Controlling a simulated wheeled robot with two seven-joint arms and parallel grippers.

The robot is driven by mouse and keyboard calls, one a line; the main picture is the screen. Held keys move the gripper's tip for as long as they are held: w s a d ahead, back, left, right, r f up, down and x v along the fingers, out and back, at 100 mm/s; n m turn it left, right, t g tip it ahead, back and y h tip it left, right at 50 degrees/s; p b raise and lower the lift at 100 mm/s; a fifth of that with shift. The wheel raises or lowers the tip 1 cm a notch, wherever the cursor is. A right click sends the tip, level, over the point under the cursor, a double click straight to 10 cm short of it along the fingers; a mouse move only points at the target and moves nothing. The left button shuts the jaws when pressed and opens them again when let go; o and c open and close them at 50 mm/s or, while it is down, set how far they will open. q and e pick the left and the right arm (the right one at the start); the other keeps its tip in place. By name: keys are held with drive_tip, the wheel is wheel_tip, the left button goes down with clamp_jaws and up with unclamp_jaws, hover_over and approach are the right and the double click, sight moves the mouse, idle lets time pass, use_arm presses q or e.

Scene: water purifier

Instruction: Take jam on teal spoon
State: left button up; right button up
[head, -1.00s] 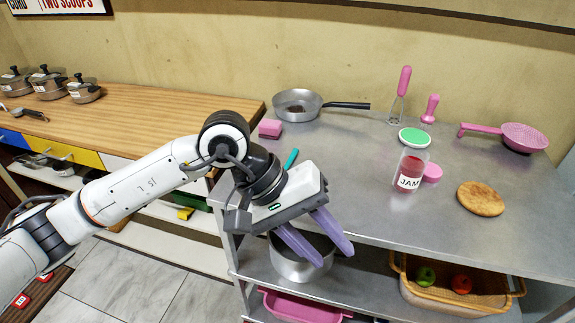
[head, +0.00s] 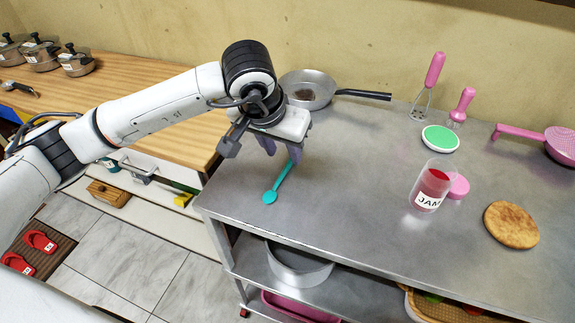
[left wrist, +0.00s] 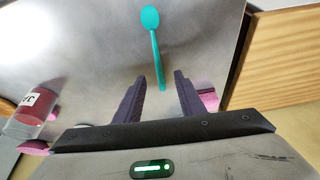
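The teal spoon (head: 279,182) lies on the metal table, its bowl toward the table's front edge. In the left wrist view the teal spoon (left wrist: 154,48) has its handle end between the fingertips. My left gripper (head: 282,150) points down above that handle end; in the left wrist view the gripper (left wrist: 160,78) is open, with a gap between each purple finger and the handle. The jam jar (head: 432,186) stands upright and open on the table to the right, with red jam inside; it also shows in the left wrist view (left wrist: 28,117). My right gripper is out of view.
A frying pan (head: 308,92) stands behind my left gripper. The table between spoon and jar is clear.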

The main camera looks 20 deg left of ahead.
sight(289, 163)
use_arm(q)
drive_tip(key=x, duration=0.5)
drive_tip(key=shift+s+d+p, duration=0.1)
drive_tip(key=shift+p, duration=0.3)
clamp_jaws()
drive_tip(key=shift+r, duration=0.1)
